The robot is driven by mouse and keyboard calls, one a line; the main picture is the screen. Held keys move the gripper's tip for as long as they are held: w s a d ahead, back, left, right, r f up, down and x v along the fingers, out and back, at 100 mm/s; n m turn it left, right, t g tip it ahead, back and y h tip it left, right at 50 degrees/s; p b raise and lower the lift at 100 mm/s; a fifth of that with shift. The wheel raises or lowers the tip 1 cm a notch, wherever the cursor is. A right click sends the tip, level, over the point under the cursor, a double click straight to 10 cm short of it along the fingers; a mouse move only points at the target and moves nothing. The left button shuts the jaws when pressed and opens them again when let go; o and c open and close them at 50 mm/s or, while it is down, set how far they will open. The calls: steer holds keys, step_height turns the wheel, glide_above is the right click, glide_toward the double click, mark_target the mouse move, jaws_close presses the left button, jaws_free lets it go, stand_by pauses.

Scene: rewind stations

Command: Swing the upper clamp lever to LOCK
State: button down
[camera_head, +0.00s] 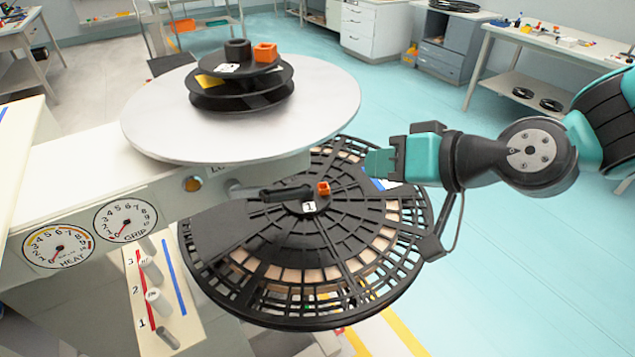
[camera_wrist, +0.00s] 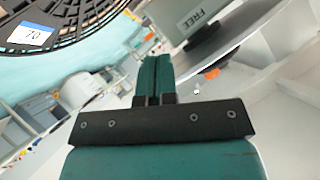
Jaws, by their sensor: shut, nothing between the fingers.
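A lever with a black grip (camera_head: 287,193) on a metal rod sticks out under the large grey disc, in front of the machine body. It lies roughly level above the lower black reel. Part of a label starting "LO" shows on the body above its rod; the disc hides the rest. In the wrist view a grey plate marked FREE (camera_wrist: 198,17) shows at the top. My gripper (camera_head: 378,162) is shut and empty, to the right of the lever and apart from it, above the reel's right edge. Its closed fingers (camera_wrist: 153,72) point ahead in the wrist view.
The grey disc (camera_head: 150,120) overhangs and carries a smaller black reel (camera_head: 205,102). Gauges and numbered pegs stand at left. The floor at right is open.

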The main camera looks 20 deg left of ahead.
mark_target(287, 195)
steer(key=s+f+p+x, duration=0.2)
steer(key=p+x, duration=0.1)
steer(key=x, duration=0.9)
steer(key=shift+d, duration=0.15)
steer(key=shift+f, duration=0.25)
